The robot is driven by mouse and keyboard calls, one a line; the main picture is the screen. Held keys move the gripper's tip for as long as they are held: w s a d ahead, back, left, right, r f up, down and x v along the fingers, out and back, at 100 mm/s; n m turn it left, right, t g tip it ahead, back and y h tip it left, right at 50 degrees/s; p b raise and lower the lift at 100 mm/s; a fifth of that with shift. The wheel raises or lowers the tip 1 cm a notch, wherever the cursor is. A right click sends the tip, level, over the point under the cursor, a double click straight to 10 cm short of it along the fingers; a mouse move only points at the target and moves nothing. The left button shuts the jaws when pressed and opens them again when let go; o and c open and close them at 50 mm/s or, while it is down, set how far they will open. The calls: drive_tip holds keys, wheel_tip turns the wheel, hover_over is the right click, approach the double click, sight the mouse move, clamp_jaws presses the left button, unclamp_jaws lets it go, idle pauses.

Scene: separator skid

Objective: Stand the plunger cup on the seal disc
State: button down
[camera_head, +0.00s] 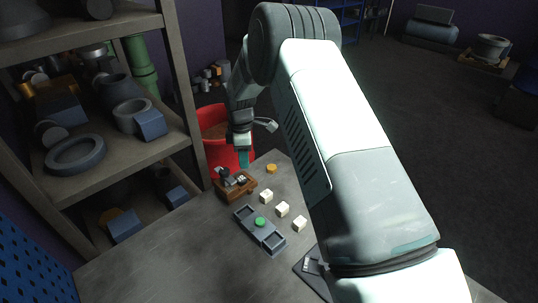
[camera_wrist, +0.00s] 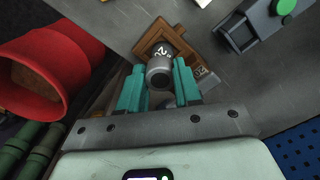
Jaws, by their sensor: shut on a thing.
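My gripper (camera_head: 243,163) points down over the wooden tray at the far left of the table. In the wrist view its teal fingers (camera_wrist: 159,68) are shut on a grey round cup with a dark hollow (camera_wrist: 160,73), which I take for the plunger cup. The cup is over or at the wooden tray; the gap beneath it cannot be judged. A green disc (camera_head: 260,222) lies on the grey two-part tray; it also shows in the wrist view (camera_wrist: 286,6). A small orange-yellow disc (camera_head: 271,169) lies on the table. Which one is the seal disc is unclear.
A red bin (camera_head: 213,122) stands behind, a loaded shelf (camera_head: 100,165) at left. The table's near-left part is clear.

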sight(241, 178)
drive_tip(key=shift+s+a, duration=0.15)
drive_tip(key=shift+a, duration=0.45)
drive_tip(key=shift+a+f, duration=0.1)
drive_tip(key=shift+f, duration=2.6)
drive_tip(key=shift+f, duration=0.35)
drive_tip(key=c, duration=0.7)
unclamp_jaws()
drive_tip(key=shift+o, duration=0.4)
drive_tip(key=shift+o, duration=1.2)
